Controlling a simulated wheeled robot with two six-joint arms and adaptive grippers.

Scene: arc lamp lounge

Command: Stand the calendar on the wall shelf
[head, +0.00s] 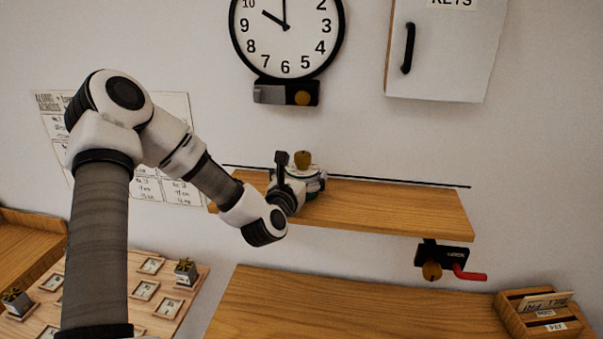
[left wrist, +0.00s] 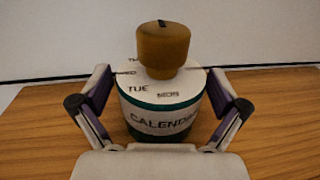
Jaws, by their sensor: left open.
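The calendar (left wrist: 160,105) is a round drum with a white top marked with day names, a dark green band, the word CALENDAR on its side and a brown knob on top. It stands upright on the wooden wall shelf (head: 400,208), towards its left end; in the head view the calendar (head: 312,180) is partly hidden by my left gripper (head: 299,176). In the left wrist view the fingers of my left gripper (left wrist: 160,78) are spread open, one on each side of the calendar, with visible gaps. My right gripper is out of view.
A wall clock (head: 287,30) hangs above the shelf and a white key cabinet (head: 445,60) hangs at upper right. A black fixture with a red handle (head: 468,273) is below the shelf. A wooden card box (head: 535,315) stands at lower right. The shelf's right part is clear.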

